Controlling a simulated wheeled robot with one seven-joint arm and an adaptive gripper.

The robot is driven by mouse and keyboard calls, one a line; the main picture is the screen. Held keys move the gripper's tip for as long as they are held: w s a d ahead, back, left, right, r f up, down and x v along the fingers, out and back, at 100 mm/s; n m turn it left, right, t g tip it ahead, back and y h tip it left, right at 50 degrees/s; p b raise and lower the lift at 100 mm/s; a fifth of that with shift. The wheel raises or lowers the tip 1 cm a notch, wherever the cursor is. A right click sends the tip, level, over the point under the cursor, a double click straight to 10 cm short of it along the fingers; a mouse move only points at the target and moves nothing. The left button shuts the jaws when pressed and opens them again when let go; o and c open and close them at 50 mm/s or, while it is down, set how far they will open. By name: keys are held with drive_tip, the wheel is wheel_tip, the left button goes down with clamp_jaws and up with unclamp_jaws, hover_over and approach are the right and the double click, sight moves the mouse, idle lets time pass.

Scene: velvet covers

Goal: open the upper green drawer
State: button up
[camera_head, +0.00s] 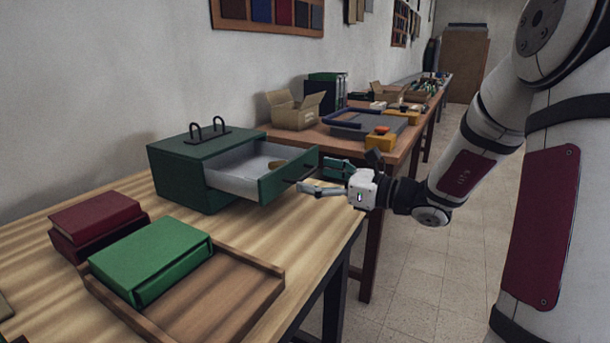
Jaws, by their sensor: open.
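A dark green drawer box (178,175) with two black loop handles on top stands on the wooden table. Whether the fingers touch the handle, I cannot tell. No second drawer can be made out.
A wooden tray (262,263) with a green book-like box (150,250) lies in front, beside dark red books (95,220). A further table behind holds a cardboard box (295,110) and a blue-edged grey device (365,124). The floor aisle (420,265) at right is clear.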

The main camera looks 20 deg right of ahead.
drive_tip(key=v, duration=0.9)
drive_tip(key=shift+s+a, duration=0.2)
drive_tip(key=shift+a, duration=0.05)
drive_tip(key=shift+r, duration=0.15)
drive_tip(key=s+a+f+n+g, duration=0.1)
drive_tip(key=s+a+n+g, duration=0.65)
drive_tip(key=a, duration=0.35)
drive_tip(key=s+a+n+g, duration=0.6)
drive_tip(key=s+a+n, duration=0.2)
drive_tip(key=a, duration=0.3)
drive_tip(key=s+f+n+g+h, duration=0.25)
drive_tip(key=s+n+h, duration=0.35)
drive_tip(key=s, duration=0.4)
drive_tip(key=s+d+n+t+h, duration=0.2)
drive_tip(key=s+d+n+h, duration=0.2)
drive_tip(key=s+d+n, duration=0.35)
wheel_tip(320, 180, up, 29)
drive_tip(key=w+t+p, duration=0.1)
drive_tip(key=t+p, duration=0.2)
drive_tip(key=p, duration=2.4)
drive_tip(key=shift+f, duration=0.2)
